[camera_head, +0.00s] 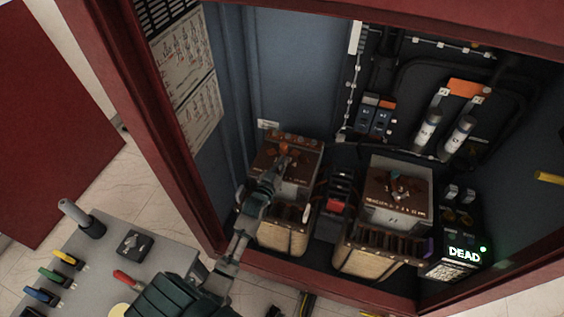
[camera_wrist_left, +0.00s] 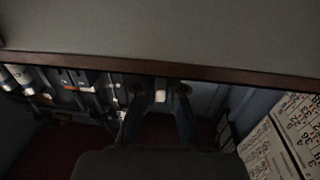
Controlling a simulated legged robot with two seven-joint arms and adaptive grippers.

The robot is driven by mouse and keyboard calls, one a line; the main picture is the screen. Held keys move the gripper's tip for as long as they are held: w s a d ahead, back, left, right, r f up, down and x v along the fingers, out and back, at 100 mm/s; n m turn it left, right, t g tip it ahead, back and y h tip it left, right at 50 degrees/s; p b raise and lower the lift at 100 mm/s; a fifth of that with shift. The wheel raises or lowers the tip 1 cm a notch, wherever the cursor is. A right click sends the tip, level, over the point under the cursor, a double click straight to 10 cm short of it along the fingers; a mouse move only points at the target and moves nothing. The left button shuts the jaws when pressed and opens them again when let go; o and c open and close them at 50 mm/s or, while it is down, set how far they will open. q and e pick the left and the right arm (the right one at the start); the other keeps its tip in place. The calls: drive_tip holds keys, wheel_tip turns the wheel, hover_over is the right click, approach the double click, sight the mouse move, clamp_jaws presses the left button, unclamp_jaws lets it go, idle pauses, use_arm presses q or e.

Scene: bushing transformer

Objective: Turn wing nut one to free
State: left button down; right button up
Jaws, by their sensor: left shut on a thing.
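My left gripper (camera_head: 281,161) reaches into the cabinet from the lower left, its fingertips at the top of the left transformer (camera_head: 270,238). It is shut on a small copper-coloured wing nut (camera_head: 284,148), which the fingertips partly cover. I cannot read whether the mark beside it says one. In the left wrist view the two fingers (camera_wrist_left: 159,101) point away from the camera, with a small pale piece (camera_wrist_left: 161,96) between them. My right gripper is not in view.
The red cabinet frame (camera_head: 178,140) borders the opening on the left. Between the transformers is a dark block with a red part (camera_head: 334,205). A lit DEAD display (camera_head: 463,253) stands at right. A grey tool panel (camera_head: 95,262) with coloured-handled tools lies outside, lower left.

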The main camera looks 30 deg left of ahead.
use_arm(q)
drive_tip(key=shift+a+r+m+h, duration=0.1)
drive_tip(key=shift+m+h, duration=0.4)
drive_tip(key=shift+h, duration=0.3)
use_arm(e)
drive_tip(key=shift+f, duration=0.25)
use_arm(q)
drive_tip(key=c, duration=1.3)
unclamp_jaws()
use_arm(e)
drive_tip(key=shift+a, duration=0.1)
use_arm(q)
drive_tip(key=s, duration=1.2)
drive_tip(key=shift+d, duration=0.25)
